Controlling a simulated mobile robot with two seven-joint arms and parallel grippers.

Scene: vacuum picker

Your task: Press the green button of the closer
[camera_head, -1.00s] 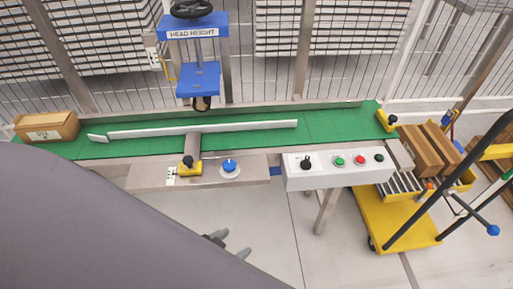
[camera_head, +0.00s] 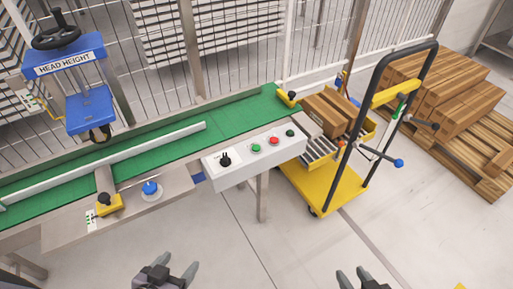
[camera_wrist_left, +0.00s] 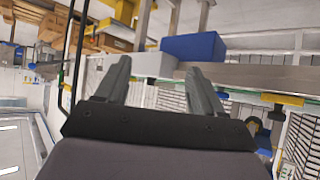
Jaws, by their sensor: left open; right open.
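The closer's control box (camera_head: 255,158) is a white box on the front side of the conveyor in the head view. Its sloped face carries a black knob (camera_head: 225,160), a green button (camera_head: 256,148), a red button (camera_head: 274,141) and a dark button (camera_head: 290,133). My left gripper (camera_head: 172,274) is open and empty at the bottom of the head view, below and in front of the box. Its two fingers (camera_wrist_left: 160,85) are spread in the left wrist view. My right gripper (camera_head: 360,277) is open and empty at the bottom right, apart from everything.
A green conveyor belt (camera_head: 175,149) runs behind the box. A blue knob (camera_head: 151,188) and a yellow clamp (camera_head: 109,204) sit on its front ledge. A yellow cart (camera_head: 325,190) with cardboard boxes (camera_head: 330,110) stands to the right. The floor in front is clear.

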